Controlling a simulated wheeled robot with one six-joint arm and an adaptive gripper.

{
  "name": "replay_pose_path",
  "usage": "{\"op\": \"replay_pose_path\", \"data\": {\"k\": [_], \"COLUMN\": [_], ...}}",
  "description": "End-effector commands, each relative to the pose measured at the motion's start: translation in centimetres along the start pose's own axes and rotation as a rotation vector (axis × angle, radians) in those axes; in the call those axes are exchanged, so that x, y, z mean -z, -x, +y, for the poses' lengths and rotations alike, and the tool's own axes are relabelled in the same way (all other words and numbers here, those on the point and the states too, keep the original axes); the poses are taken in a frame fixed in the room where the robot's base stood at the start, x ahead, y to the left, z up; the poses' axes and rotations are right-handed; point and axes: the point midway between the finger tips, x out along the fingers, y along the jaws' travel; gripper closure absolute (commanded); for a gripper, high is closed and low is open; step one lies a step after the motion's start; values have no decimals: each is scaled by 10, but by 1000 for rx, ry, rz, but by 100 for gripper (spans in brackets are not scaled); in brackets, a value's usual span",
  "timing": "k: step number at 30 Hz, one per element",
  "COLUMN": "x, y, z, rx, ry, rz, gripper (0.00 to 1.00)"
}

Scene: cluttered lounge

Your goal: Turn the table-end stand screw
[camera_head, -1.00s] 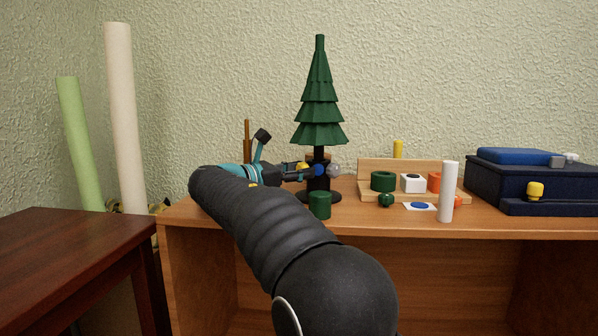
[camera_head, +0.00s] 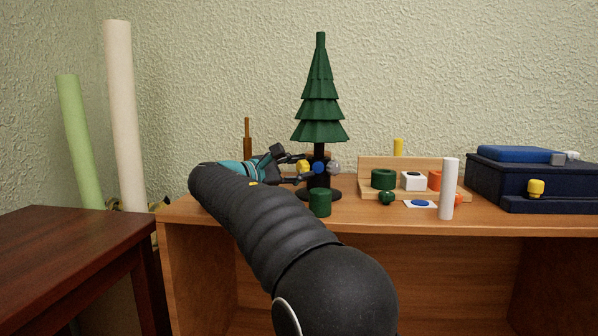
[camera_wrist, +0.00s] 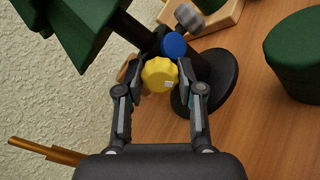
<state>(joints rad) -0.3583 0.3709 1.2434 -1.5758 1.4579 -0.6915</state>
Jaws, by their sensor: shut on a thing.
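A green toy tree (camera_head: 319,110) stands upright in a black stand with a round base (camera_head: 330,193) on the wooden table. The stand has a yellow screw knob (camera_head: 303,166) on its left side, a blue one (camera_head: 318,168) in front and a grey one (camera_head: 334,168) on the right. My gripper (camera_wrist: 160,76) is shut on the yellow knob, with one finger on each side of it. The wrist view also shows the yellow knob (camera_wrist: 158,75), the blue knob (camera_wrist: 174,44) and the grey knob (camera_wrist: 187,15).
A green cylinder (camera_head: 320,203) stands just in front of the base. To the right are a wooden rack (camera_head: 373,165) with small parts, a white upright cylinder (camera_head: 448,190) and a dark blue case (camera_head: 490,185). A brown post (camera_head: 247,140) rises behind my wrist.

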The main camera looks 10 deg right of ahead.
Motion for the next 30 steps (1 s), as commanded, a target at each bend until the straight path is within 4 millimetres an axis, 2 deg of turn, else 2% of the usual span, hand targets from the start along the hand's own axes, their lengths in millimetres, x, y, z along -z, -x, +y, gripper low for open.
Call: {"op": "replay_pose_path", "data": {"k": [30], "x": [0], "y": [0], "z": [0], "rx": [0], "ry": [-952], "rz": [0], "gripper": [98]}}
